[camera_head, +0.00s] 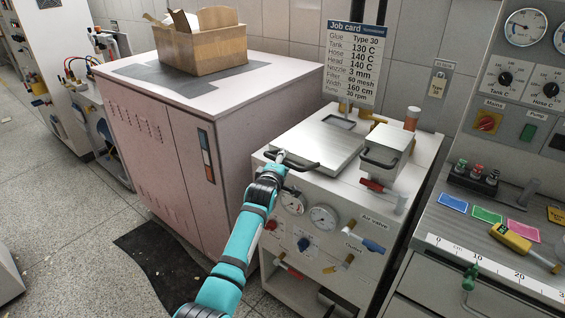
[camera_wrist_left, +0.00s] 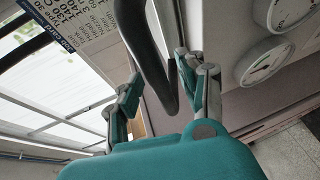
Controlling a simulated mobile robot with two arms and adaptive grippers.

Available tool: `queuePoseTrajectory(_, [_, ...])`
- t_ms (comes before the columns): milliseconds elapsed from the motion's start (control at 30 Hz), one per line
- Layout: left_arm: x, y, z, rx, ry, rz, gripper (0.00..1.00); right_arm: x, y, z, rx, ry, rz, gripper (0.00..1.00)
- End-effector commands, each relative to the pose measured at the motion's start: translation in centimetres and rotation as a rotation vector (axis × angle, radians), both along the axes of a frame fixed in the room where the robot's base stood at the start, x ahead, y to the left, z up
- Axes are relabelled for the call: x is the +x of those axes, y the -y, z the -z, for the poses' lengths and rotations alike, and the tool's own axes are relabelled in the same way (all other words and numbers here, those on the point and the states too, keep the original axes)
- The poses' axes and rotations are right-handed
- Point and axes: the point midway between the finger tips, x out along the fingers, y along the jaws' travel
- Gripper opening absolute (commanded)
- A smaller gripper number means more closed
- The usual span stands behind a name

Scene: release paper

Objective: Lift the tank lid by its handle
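The tank lid (camera_head: 318,146) is a flat, brushed-metal square lying level on top of the white glue machine. Its black bar handle (camera_head: 306,165) runs along the front edge. My left gripper (camera_head: 279,160) is at the left part of this handle. In the left wrist view the dark handle bar (camera_wrist_left: 141,45) passes between the two fingers of the left gripper (camera_wrist_left: 158,82). The fingers stand apart, with a visible gap on the left side of the bar. The right finger is close to the bar; I cannot tell whether it touches. My right gripper is not in view.
A smaller metal box (camera_head: 388,143) with its own black handle stands right of the lid. A job card (camera_head: 353,60) stands behind it. Gauges (camera_head: 323,217) and valves are on the machine's front. A pink cabinet (camera_head: 155,150) carrying a wooden box (camera_head: 205,50) is on the left.

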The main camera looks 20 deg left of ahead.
Motion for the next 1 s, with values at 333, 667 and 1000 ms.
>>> queuePoseTrajectory(333, [0.0, 0.0, 0.0, 0.0, -0.001, 0.0, 0.0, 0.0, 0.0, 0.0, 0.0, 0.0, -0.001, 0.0])
queuePoseTrajectory(667, [0.0, 0.0, 0.0, 0.001, 0.0, 0.0, 0.0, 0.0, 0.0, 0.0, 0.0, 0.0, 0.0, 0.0])
queuePoseTrajectory(1000, [0.2, 0.1, -1.5, 0.014, -0.023, 0.001, 0.0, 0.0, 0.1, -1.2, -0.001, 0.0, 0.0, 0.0])
